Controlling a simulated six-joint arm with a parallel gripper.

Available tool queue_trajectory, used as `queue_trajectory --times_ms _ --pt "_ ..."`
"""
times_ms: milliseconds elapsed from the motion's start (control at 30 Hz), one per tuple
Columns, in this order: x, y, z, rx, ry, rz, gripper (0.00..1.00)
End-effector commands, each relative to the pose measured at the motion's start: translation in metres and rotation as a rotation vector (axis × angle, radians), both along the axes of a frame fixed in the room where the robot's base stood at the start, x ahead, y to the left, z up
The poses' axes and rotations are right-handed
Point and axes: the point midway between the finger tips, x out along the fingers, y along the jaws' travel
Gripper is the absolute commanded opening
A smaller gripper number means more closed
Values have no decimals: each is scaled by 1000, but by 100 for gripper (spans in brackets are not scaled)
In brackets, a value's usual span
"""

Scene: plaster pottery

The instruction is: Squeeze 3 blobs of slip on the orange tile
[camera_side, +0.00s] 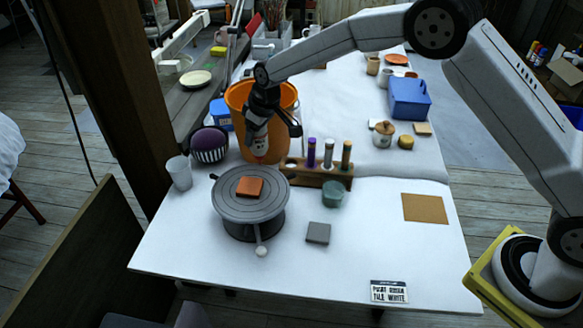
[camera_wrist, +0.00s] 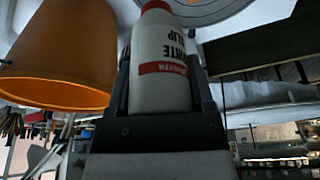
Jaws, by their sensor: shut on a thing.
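The orange tile (camera_side: 249,187) lies flat on the grey turntable (camera_side: 230,208). No slip blobs can be made out on it. My gripper (camera_side: 262,125) is shut on a white slip bottle (camera_side: 257,142) with a red cap, held nose down above the back of the turntable, in front of the orange bucket. In the wrist view the bottle (camera_wrist: 161,70) sits between both jaws, with its red tip at the top and part of its label readable. The tip is above the tile's far side and does not touch it. The tile is not visible in the wrist view.
An orange bucket (camera_side: 236,97) stands right behind the gripper. A wooden rack (camera_side: 327,176) with several coloured tubes is to the right.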

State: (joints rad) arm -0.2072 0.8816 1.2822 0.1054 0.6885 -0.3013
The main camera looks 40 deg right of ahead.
Motion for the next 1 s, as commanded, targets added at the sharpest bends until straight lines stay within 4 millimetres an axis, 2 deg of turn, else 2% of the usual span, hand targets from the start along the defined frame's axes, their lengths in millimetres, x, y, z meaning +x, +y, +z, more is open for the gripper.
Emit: queue_trajectory --times_ms 33,100,267,667,1000 --pt "-4 12 4 0 -2 5 51" --pt "-9 24 7 1 -4 4 51" --pt "-15 38 11 2 -4 0 51" --pt "-16 40 9 2 -4 0 51" --pt "-16 40 -1 2 -4 0 51"
